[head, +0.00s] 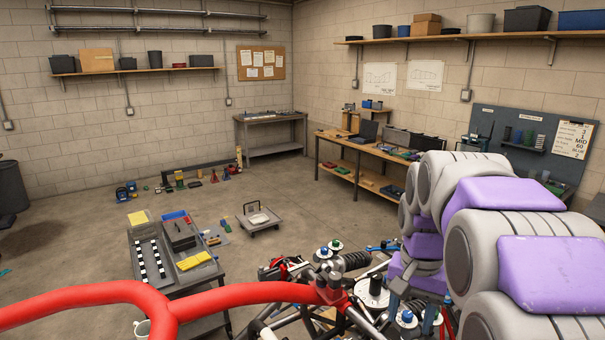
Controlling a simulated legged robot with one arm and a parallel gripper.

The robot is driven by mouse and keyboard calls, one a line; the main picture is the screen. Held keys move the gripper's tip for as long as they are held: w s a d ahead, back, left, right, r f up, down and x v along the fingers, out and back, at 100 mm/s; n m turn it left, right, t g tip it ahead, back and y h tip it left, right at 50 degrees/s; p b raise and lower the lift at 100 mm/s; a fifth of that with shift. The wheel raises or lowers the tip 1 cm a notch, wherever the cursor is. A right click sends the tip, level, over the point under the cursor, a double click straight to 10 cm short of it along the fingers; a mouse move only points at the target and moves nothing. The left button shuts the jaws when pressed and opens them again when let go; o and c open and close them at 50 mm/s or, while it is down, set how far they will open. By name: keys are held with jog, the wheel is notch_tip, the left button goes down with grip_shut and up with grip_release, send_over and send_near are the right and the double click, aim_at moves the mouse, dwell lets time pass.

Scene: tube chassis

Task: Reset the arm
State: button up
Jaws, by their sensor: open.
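My arm, with grey and purple links, fills the right side of the head view and bends down toward the tube chassis. My gripper (411,309) is at its lower end, pointing down, open, low over the chassis parts. Its fingertips are partly lost among those parts, and I cannot tell whether they touch anything. The tube chassis shows a thick red tube (85,297) across the lower left and centre. Dark tubes, a coil-over shock (352,261) and round fittings with green and blue caps lie beside the gripper.
A grey cart (205,283) with trays stands left of centre, beyond the red tube. A low dolly (259,222) sits on the open floor. A wooden workbench (372,180) lines the right wall; a grey bench (272,120) stands at the back.

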jog(key=s+a+f+n+b, duration=0.2)
jog(key=s+f+n+b, duration=0.1)
jog(key=s+f, duration=0.6)
jog(key=s+a+f+n+g+b, duration=0.1)
jog(key=s+a+f+n+b, duration=0.2)
jog(key=s+f, duration=0.7)
jog(key=s+b, duration=0.1)
jog(key=s, duration=0.6)
jog(key=shift+s+a+f+b, duration=0.3)
jog(key=shift+s+a, duration=0.05)
jog(key=shift+s, duration=0.05)
jog(key=shift+w+r, duration=0.1)
jog(key=shift+r, duration=0.05)
